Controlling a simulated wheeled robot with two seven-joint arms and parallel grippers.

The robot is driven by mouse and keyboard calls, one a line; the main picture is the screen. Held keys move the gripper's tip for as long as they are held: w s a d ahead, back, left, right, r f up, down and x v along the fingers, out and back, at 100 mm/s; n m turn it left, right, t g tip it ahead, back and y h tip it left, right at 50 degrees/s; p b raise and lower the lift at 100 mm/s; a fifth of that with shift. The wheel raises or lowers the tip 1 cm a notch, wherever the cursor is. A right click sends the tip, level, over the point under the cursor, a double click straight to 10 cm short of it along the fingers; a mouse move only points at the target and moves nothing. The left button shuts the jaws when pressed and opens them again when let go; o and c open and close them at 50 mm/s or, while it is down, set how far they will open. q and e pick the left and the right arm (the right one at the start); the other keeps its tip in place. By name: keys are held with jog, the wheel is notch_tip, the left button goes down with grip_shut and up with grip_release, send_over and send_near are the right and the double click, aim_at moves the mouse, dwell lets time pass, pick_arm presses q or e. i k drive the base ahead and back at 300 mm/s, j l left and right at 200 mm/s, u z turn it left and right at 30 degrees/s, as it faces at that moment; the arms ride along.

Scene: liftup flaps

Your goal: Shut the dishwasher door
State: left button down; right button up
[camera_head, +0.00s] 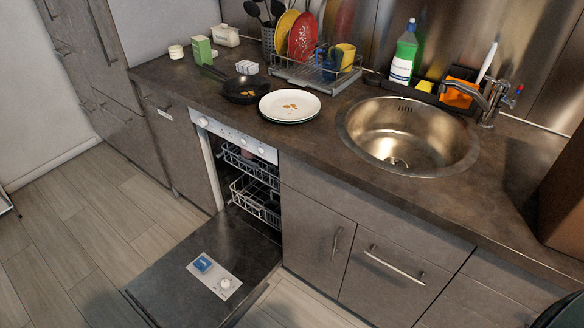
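The dishwasher door (180,275) is folded down and lies about flat, low over the floor, with its inner face up. A pale dispenser panel (214,275) with a blue lid is set in that face. A dark bar handle shows along the door's outer left edge. The dishwasher (237,139) has a light control strip above its opening. An upper rack (250,163) and a lower rack (256,201) are inside the opening. Neither of my grippers shows in the head view.
The dark countertop (330,139) carries plates (289,106), a pan (244,90) and a dish rack (315,75). A sink (408,136) is right of them. Drawers with bar handles (394,264) stand right of the door. Open wooden floor (65,243) lies left of it.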

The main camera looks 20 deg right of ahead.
aim_at(172, 293)
jog(key=k+z, duration=0.1)
jog(key=j+z, duration=0.1)
jog(key=z, duration=1.15)
jog(key=j, duration=0.65)
jog(key=k+j, duration=0.15)
jog(key=j, duration=1.15)
jog(key=k+j, duration=0.15)
jog(key=j, duration=0.5)
